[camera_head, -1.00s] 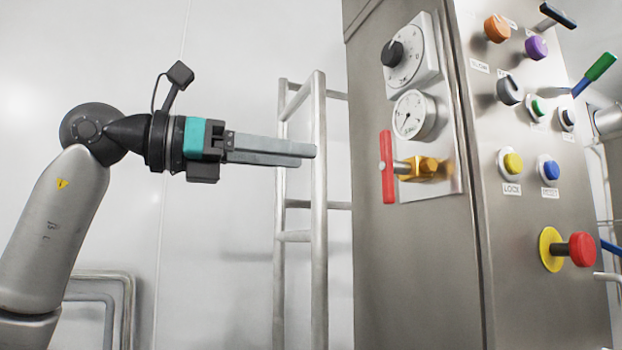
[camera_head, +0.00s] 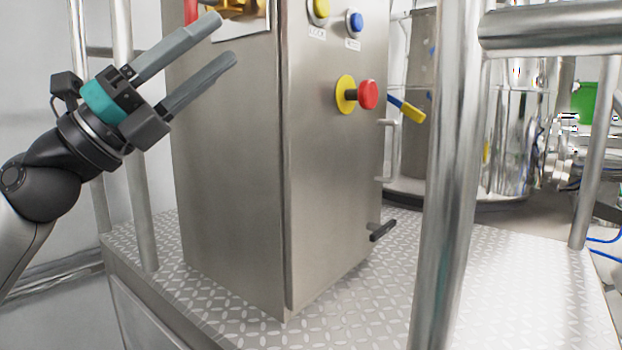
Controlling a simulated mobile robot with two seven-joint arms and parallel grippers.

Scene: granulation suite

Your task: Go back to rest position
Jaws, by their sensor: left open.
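My left gripper (camera_head: 228,40) reaches in from the left, pointing up and to the right. Its two grey fingers are spread apart with nothing between them. In the picture it overlaps the left face of the steel control cabinet (camera_head: 230,160), near the red handle and brass valve (camera_head: 240,8) at the top edge. I cannot tell whether the fingers touch the cabinet. My right gripper is not in view.
A thick steel railing (camera_head: 455,180) stands close in front at right. The cabinet stands on a tread-plate platform (camera_head: 390,290). A red emergency button (camera_head: 367,95) and a black pedal-like lever (camera_head: 383,230) stick out from the cabinet. A steel vessel (camera_head: 515,130) stands behind.

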